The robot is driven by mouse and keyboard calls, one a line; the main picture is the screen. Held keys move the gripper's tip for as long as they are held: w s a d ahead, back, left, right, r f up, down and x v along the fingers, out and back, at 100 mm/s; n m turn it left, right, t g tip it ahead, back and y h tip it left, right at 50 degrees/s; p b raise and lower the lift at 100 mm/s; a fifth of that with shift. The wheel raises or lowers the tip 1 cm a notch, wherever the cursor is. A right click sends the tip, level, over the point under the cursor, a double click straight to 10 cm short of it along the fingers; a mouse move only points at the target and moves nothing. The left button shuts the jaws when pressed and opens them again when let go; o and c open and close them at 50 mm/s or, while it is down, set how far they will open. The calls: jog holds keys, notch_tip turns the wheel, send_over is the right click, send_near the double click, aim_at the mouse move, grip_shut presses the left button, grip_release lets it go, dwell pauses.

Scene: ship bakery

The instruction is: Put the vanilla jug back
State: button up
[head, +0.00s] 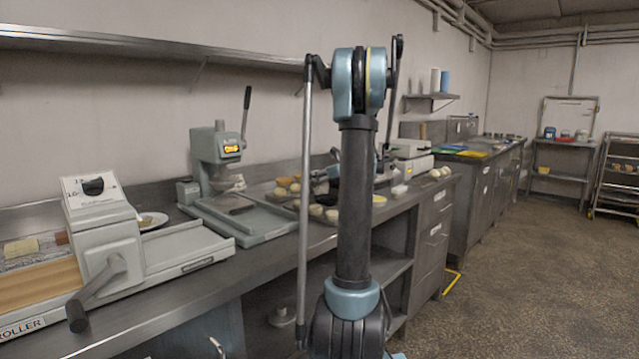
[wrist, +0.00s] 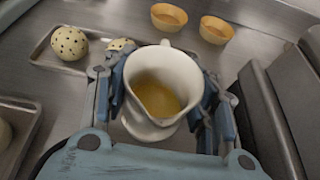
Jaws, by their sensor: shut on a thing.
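A white jug (wrist: 160,63) with a small pouring lip and amber-yellow liquid inside is in the middle of the wrist view; it appears to be the vanilla jug. My gripper (wrist: 165,90) is shut on it, with the fingers against its left and right sides. The jug looks about upright, seen from above. I cannot tell whether its base touches the counter. In the head view my arm hides the gripper and most of what it holds.
In the wrist view, a tray (wrist: 88,66) with speckled round pieces lies left, two orange cups (wrist: 168,17) stand behind, and a grey block (wrist: 268,120) is close on the right. In the head view, a press (head: 215,160) and a roller machine (head: 105,235) stand on the counter (head: 260,268).

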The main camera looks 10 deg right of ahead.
jog(key=shift+f, duration=0.3)
jog(key=o, duration=1.1)
jog(key=shift+c, duration=0.2)
jog(key=shift+s, duration=0.1)
